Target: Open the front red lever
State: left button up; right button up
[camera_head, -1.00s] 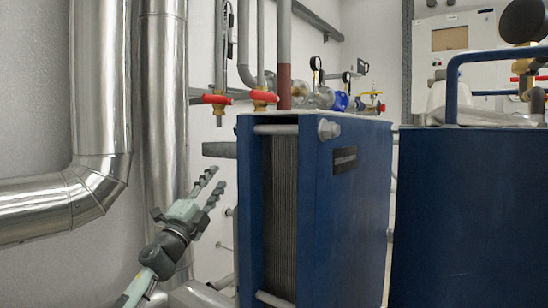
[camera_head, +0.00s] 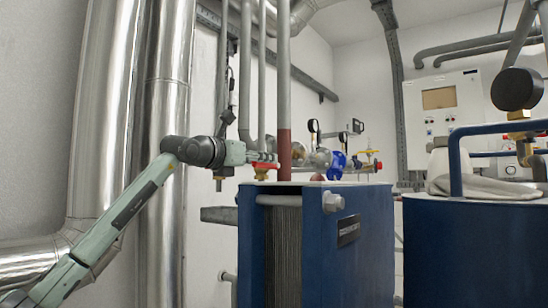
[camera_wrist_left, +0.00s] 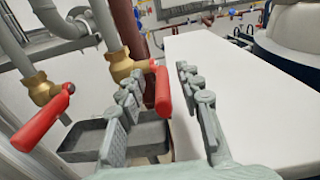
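The front red lever (camera_wrist_left: 163,92) sits on a brass valve (camera_wrist_left: 122,66) in the left wrist view, its handle pointing toward me. My left gripper (camera_wrist_left: 162,74) is open, with one finger on each side of this lever; I cannot tell whether either finger touches it. A second red lever (camera_wrist_left: 44,118) on another brass valve lies outside the fingers to the left. In the head view, my left gripper (camera_head: 262,158) is level with the valves, and the red lever (camera_head: 266,166) shows partly beside its fingers. The second lever is hidden there. My right gripper is not in view.
The blue plate exchanger (camera_head: 365,235) stands just below and right of the gripper, its pale top (camera_wrist_left: 235,95) close to the right finger. A red-brown pipe (camera_head: 285,150) rises close by. A dark tray (camera_wrist_left: 88,135) lies beneath the valves. Large metal ducts (camera_head: 165,110) stand at left.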

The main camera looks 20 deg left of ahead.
pick_arm(q)
jog(key=shift+p+x, duration=0.5)
jog(key=shift+x, duration=1.8)
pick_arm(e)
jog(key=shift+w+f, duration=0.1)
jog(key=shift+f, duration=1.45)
pick_arm(q)
jog(key=shift+c, duration=0.4)
grip_shut()
jog(key=shift+d, duration=0.1)
